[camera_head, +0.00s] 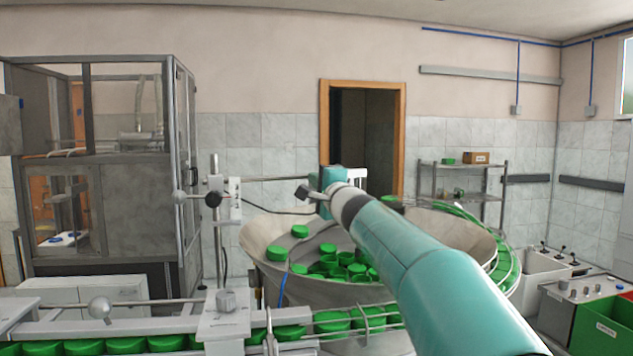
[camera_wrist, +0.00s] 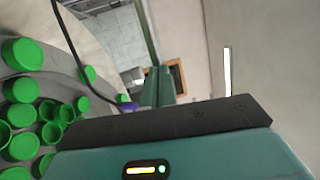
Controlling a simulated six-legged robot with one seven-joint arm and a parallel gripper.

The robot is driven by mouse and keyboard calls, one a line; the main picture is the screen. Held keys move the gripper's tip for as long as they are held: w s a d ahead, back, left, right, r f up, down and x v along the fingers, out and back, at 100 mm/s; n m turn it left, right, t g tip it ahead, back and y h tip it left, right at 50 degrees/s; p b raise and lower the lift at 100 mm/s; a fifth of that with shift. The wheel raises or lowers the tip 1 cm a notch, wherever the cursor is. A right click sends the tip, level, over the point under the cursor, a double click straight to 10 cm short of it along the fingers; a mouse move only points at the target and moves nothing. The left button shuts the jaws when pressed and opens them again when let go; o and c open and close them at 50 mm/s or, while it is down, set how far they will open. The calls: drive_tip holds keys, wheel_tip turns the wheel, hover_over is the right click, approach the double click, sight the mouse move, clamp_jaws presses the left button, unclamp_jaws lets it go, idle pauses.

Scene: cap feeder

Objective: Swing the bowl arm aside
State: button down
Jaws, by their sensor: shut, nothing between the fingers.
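The bowl arm (camera_head: 280,178) is a thin horizontal rod reaching right from a clamp on an upright post, over the back of the bowl. Its right end meets the outline of my teal gripper (camera_head: 325,208), and I cannot tell there whether they touch. In the wrist view my gripper (camera_wrist: 160,92) has its fingers together, with nothing seen between them. A greenish bar (camera_wrist: 147,35) runs up from just beyond the fingertips; it looks like the rod. The feeder bowl (camera_head: 262,232) holds several green caps (camera_head: 330,262).
The clamp post (camera_head: 217,235) stands left of the bowl. A dark cable (camera_head: 275,211) hangs below the rod. A conveyor of green caps (camera_head: 160,327) runs along the front. A glazed machine cabinet (camera_head: 135,210) stands at left, a shelf rack (camera_head: 463,180) behind.

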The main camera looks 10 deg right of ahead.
idle(0.3)
drive_tip(key=w+a+n+y, duration=0.1)
drive_tip(key=w, duration=0.2)
drive_tip(key=w+a+n+g+y, duration=0.1)
drive_tip(key=w+y, duration=0.1)
drive_tip(key=w, duration=0.1)
drive_tip(key=w+a+n+g+y, duration=0.1)
drive_tip(key=w+y, duration=0.1)
drive_tip(key=w, duration=0.1)
drive_tip(key=shift+a, duration=0.1)
idle(0.5)
